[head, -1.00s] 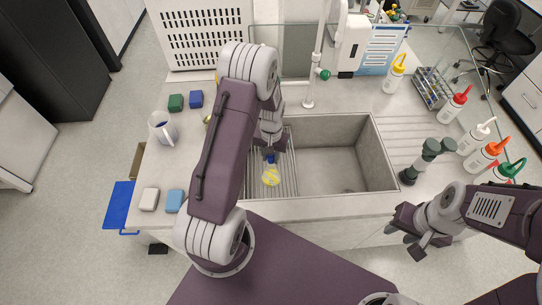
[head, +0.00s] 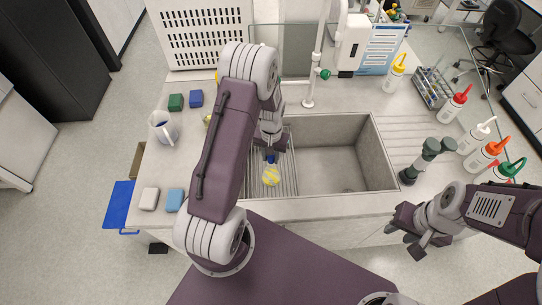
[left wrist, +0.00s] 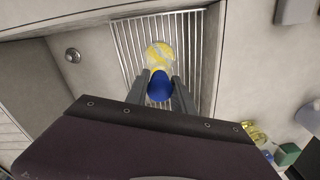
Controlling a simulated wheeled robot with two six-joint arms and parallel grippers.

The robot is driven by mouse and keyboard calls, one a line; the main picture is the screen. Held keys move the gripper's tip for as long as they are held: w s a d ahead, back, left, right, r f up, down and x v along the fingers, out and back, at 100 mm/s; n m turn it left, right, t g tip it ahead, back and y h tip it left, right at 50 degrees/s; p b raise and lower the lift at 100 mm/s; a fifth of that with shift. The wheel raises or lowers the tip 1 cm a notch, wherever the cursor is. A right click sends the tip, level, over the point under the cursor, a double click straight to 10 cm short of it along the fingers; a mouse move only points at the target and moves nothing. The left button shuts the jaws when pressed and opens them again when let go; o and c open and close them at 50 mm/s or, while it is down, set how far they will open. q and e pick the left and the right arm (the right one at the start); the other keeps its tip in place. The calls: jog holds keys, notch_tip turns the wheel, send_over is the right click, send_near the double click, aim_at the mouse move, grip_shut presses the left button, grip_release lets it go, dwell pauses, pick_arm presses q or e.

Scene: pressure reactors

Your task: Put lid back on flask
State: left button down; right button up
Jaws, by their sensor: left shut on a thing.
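A flask with yellow contents (head: 271,177) stands on the wire rack at the left of the sink. It also shows in the left wrist view (left wrist: 160,53). A blue lid (left wrist: 159,87) sits between the fingers of my left gripper (left wrist: 160,77), which is shut on it. In the head view the left gripper (head: 271,153) is right at the flask's top, with the blue lid just showing. I cannot tell whether the lid touches the flask's neck, as the lid covers it. My right gripper (head: 413,242) is open and empty in front of the counter, right of the sink.
The wire rack (head: 287,182) lies left of the empty sink basin (head: 345,165). A faucet (head: 309,90) rises behind it. A mug (head: 164,128) and several small blocks are at the left. Dark green cylinders (head: 420,163) and several bottles stand at the right.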

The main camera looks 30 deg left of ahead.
pick_arm(q)
jog(key=c, duration=0.5)
grip_release()
jog(key=shift+r, duration=0.1)
notch_tip(320, 180, up, 7)
jog(key=p, duration=0.6)
grip_shut()
dwell(0.3)
jog(key=shift+f, duration=0.2)
dwell(1.2)
jog(key=shift+f+b, duration=2.35)
jog(key=shift+f, duration=0.55)
